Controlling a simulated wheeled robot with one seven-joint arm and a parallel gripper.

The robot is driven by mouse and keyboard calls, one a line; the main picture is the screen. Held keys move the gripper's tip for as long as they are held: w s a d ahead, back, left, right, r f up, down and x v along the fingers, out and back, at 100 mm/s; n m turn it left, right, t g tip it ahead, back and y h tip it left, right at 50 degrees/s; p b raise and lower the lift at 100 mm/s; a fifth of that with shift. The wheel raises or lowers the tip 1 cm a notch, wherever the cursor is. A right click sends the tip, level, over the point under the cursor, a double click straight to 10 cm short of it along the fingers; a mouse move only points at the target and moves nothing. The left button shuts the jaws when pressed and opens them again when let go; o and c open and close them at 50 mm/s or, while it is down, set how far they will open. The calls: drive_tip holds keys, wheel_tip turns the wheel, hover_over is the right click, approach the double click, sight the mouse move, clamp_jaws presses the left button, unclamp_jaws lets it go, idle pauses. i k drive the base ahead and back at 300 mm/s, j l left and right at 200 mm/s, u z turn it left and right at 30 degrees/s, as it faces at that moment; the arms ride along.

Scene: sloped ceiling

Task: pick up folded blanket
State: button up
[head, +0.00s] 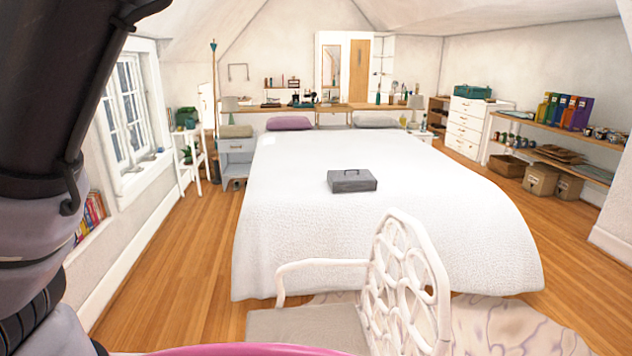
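I cannot tell for sure which thing is the folded blanket. A small olive-grey folded cloth (235,131) lies on top of the grey nightstand (236,147), left of the bed's head. Flat brown folded cloths (560,154) lie on the lower board of the right wall shelf. All of these are far off and small. My gripper is not in view. Only dark and grey links of my arm show along the left edge, and they hide part of the left wall.
A white bed (390,225) fills the middle, with a grey box (352,181) on it. A white chair (408,280) with an openwork back stands close in front, on a patterned rug (510,325). Bare wood floor (190,255) runs left of the bed. A pink surface shows at the bottom edge.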

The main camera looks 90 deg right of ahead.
sight(352, 180)
drive_tip(key=k+j+z, duration=0.15)
drive_tip(key=k+z, duration=0.2)
drive_tip(key=k, duration=0.4)
drive_tip(key=k+z, duration=0.4)
drive_tip(key=k, duration=0.3)
drive_tip(key=k+l+z, duration=0.7)
drive_tip(key=l+z, duration=0.6)
drive_tip(key=i+l+z, duration=0.15)
drive_tip(key=l+z, duration=0.15)
drive_tip(key=i+l+z, duration=0.15)
drive_tip(key=l+z, duration=0.2)
drive_tip(key=i+l+u, duration=0.1)
drive_tip(key=i+u, duration=0.2)
drive_tip(key=i, duration=0.3)
drive_tip(key=i+l, duration=0.15)
drive_tip(key=i, duration=0.9)
drive_tip(key=i+l+z, duration=0.1)
drive_tip(key=i, duration=1)
